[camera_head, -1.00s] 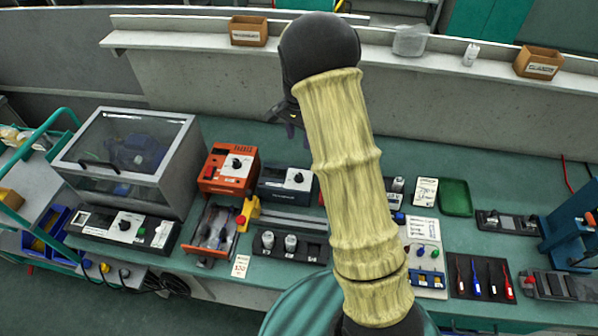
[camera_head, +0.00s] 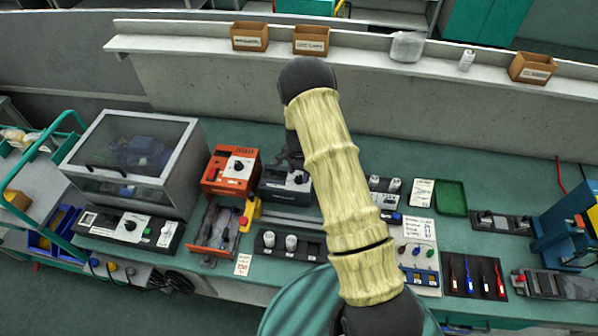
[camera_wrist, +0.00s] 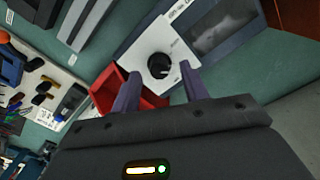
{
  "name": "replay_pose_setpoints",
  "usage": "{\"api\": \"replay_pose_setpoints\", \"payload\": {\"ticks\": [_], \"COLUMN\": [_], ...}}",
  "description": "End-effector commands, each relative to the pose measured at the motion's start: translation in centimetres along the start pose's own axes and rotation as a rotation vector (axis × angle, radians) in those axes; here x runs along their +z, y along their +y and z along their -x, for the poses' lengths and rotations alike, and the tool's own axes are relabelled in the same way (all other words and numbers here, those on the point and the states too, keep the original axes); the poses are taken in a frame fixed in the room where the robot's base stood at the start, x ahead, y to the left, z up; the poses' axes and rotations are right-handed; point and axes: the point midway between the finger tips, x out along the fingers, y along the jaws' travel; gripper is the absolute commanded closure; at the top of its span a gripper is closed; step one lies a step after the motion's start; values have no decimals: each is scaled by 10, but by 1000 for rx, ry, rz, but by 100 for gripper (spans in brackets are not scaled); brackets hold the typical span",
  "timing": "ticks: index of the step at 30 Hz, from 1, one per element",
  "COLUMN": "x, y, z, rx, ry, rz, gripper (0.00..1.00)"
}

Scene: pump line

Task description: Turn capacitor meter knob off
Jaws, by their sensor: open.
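The meter, a dark blue-grey box (camera_head: 272,186) with a white panel, stands on the green bench just right of the orange unit. I take it for the capacitor meter, though its label is not readable. Its round black knob (camera_wrist: 159,65) sits on the white panel (camera_wrist: 146,47), beside a dark display (camera_wrist: 210,28) in the wrist view. My gripper (camera_wrist: 160,72) is open and empty, with a finger on either side of the knob's place in the picture. Whether the fingers touch the knob cannot be told. In the head view, my gripper (camera_head: 291,158) hangs over the meter and partly hides it.
The orange unit (camera_head: 220,182) with its own knob is close on the left. A red open box (camera_wrist: 108,88) lies beside the meter. A black holder (camera_head: 268,250) with white-topped cylinders stands in front. The concrete wall (camera_head: 220,95) rises behind the bench.

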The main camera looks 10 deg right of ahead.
Motion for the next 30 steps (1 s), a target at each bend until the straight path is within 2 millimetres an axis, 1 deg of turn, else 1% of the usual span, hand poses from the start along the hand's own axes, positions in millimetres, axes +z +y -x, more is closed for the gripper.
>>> {"api": "replay_pose_setpoints", "payload": {"ticks": [5,12,13,17,18,19,20,30], "x": [0,0,0,0,0,0,0,0], "y": [0,0,0,0,0,0,0,0], "z": [-11,-12,-12,-12,-12,-12,-12,-12], "rx": [0,0,0,0,0,0,0,-1], "ry": [0,0,0,0,0,0,0,1], "rz": [0,0,0,0,0,0,0,32], "gripper": [55,55,57,83,91,96,100,100]}}
